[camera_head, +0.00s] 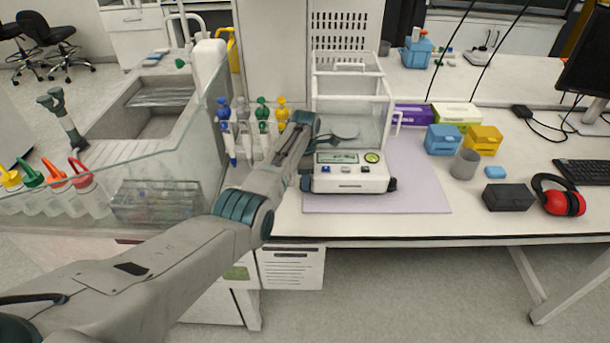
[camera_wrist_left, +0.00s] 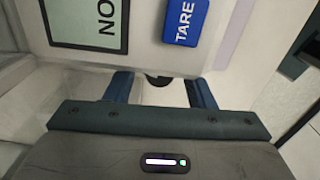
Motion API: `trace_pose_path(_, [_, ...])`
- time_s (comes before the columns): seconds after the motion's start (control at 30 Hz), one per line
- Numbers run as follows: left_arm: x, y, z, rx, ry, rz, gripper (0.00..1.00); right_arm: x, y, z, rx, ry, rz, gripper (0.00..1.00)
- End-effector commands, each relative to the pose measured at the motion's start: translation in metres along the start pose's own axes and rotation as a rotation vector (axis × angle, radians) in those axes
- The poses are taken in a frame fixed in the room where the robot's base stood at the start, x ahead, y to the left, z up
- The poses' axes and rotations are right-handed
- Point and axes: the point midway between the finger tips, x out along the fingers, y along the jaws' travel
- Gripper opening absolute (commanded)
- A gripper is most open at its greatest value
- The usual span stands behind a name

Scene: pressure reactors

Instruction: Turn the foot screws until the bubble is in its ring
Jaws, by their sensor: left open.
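The white balance (camera_head: 350,179) stands on the bench with a display, buttons and a round green bubble level (camera_head: 372,157) at its front right. The bubble's position in its ring is too small to tell. A dark foot screw (camera_head: 391,184) shows at the right front corner. My left gripper (camera_head: 307,178) is at the left front corner. In the left wrist view its two blue fingers (camera_wrist_left: 160,90) are open, with a black foot screw (camera_wrist_left: 158,80) between them, below the display and the blue TARE button (camera_wrist_left: 184,22). My right gripper is not in view.
The balance stands on a pale mat (camera_head: 425,195). Glass panels and pipettes (camera_head: 262,115) stand to the left. A grey cup (camera_head: 464,163), a black box (camera_head: 508,197) and red ear muffs (camera_head: 563,198) are on the right. The bench's front edge is close.

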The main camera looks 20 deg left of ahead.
Motion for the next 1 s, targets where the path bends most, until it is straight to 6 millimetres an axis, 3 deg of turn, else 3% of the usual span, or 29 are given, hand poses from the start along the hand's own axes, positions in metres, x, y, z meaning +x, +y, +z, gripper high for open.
trace_pose_path(0.1, [-0.0003, 0.0001, -0.0001, 0.000, 0.000, 0.000, 0.46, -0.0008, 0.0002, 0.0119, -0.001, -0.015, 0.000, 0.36])
trace_pose_path(0.3, [-0.0005, 0.0001, -0.0001, 0.000, 0.000, 0.000, 0.06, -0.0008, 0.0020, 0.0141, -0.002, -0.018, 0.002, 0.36])
trace_pose_path(0.33, [-0.0005, 0.0001, -0.0002, 0.000, 0.000, 0.000, 0.05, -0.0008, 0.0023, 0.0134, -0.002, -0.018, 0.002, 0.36])
trace_pose_path(0.67, [-0.0013, 0.0000, -0.0002, 0.126, 0.001, -0.001, 0.05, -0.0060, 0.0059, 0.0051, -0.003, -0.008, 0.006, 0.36])
trace_pose_path(0.93, [-0.0007, 0.0002, -0.0001, 0.132, 0.001, 0.000, 0.05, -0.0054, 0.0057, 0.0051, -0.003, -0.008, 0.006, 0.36])
trace_pose_path(0.97, [-0.0007, 0.0002, -0.0001, 0.132, 0.001, 0.000, 0.32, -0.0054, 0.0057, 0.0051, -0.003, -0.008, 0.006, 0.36])
trace_pose_path(1.0, [-0.0007, 0.0003, -0.0001, 0.132, 0.001, 0.000, 0.39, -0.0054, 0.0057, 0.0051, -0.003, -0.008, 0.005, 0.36])
